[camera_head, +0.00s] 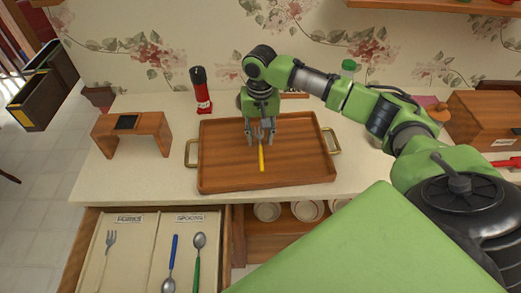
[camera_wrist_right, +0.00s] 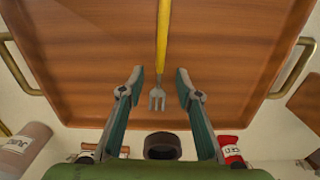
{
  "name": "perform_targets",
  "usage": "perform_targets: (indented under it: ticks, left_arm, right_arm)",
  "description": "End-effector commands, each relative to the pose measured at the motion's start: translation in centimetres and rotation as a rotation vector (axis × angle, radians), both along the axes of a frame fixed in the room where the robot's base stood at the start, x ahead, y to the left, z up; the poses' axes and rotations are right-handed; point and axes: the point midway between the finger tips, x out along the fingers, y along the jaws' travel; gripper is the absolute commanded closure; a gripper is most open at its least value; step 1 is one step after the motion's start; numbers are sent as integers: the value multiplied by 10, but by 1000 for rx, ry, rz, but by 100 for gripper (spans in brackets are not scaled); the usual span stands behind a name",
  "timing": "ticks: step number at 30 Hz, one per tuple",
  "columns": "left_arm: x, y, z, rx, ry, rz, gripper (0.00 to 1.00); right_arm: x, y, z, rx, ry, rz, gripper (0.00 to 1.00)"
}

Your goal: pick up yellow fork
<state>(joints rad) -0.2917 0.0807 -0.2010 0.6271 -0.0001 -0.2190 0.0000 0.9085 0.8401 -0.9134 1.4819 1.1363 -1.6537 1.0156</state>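The yellow fork (camera_head: 261,157) lies on the wooden tray (camera_head: 220,180) on the counter. Its handle points toward me and its grey tines are at the far end. My right gripper (camera_head: 260,139) is above the tray, around the tine end. In the right wrist view the fork (camera_wrist_right: 163,40) runs down the middle, and its tines lie between the two spread fingers of my right gripper (camera_wrist_right: 159,84). The fingers are open and do not touch the fork in that view. My left gripper is not in view.
Brass handles (camera_head: 191,153) stick out at the tray's sides. A red bottle with a black top (camera_head: 201,90) and a small wooden stand (camera_head: 132,134) are at left. An open drawer (camera_head: 145,255) in front holds a fork and spoons. Bowls (camera_head: 306,211) sit below the counter.

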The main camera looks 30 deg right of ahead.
Motion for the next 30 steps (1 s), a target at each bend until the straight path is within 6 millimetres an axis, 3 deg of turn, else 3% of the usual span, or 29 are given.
perform_targets:
  ticks: [2, 6, 14, 18, 30]
  left_arm:
    - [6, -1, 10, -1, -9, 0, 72]
    - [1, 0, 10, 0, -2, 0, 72]
    - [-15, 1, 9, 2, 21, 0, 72]
    - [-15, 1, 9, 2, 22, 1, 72]
    - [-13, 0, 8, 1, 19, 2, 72]
  right_arm:
    - [-4, 1, -10, -1, 4, 0, 68]
    - [-3, 1, -27, 0, 1, 0, 68]
    - [-2, 1, -31, -1, -1, 1, 68]
    - [-2, 1, -31, -1, -1, 1, 100]
    - [-2, 1, -30, 0, -1, 0, 100]
